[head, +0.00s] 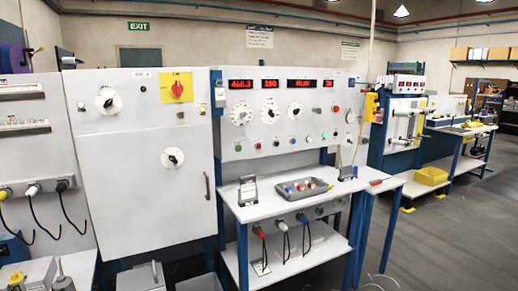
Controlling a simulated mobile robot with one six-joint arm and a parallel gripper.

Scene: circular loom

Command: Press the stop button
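A white control panel (270,127) stands at the centre with several small coloured buttons and dials. One small red button or lamp (336,108) sits at its right part. More small red and green ones line its lower row. I cannot read any label, so I cannot tell which is the stop button. No circular loom is recognisable. My gripper is not in view.
A white table (265,207) below the panel holds a grey tray (330,188) of small parts and a meter (247,191). Cables with plugs hang below it. Grey floor (440,245) is clear at the lower right.

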